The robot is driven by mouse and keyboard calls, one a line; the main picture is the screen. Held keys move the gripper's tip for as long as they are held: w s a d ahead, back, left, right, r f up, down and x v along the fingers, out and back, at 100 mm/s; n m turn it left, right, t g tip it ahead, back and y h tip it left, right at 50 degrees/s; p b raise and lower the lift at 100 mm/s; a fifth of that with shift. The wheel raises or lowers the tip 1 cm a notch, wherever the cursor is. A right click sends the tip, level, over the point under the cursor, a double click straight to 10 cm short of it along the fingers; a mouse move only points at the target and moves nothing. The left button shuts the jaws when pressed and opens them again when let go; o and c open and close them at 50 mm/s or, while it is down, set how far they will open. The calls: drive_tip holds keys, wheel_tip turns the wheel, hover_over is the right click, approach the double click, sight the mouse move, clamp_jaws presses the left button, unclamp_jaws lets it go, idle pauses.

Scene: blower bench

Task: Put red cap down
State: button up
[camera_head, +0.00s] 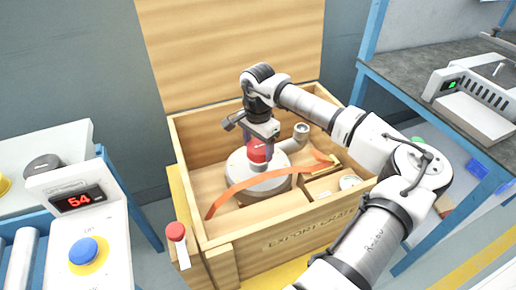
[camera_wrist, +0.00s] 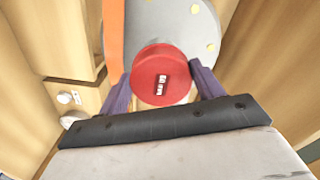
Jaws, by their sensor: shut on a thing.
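The red cap (camera_head: 258,153) is round with a small pale label on its top. My gripper (camera_head: 262,146) is shut on it from above, inside the wooden crate (camera_head: 290,232). In the wrist view the red cap (camera_wrist: 162,75) sits between my two purple-grey fingers (camera_wrist: 162,88). Below it is the pale grey round blower (camera_head: 243,172) with a side pipe. I cannot tell whether the cap touches the blower.
An orange strap (camera_head: 243,186) curves across the blower. A red-topped object (camera_head: 176,232) with a white tag stands at the crate's front left corner. The open lid (camera_head: 230,50) rises behind. A workbench (camera_head: 405,60) is at right, and a console with a blue button (camera_head: 83,250) is at left.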

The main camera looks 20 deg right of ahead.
sight(258, 147)
drive_tip(key=shift+f, duration=0.75)
drive_tip(key=shift+f+b, duration=0.5)
drive_tip(key=shift+f, duration=0.15)
drive_tip(key=o, duration=0.9)
drive_tip(key=shift+o, duration=0.2)
wheel_tip(258, 147, up, 13)
drive_tip(key=shift+r+p, duration=0.2)
drive_tip(key=shift+p, duration=0.15)
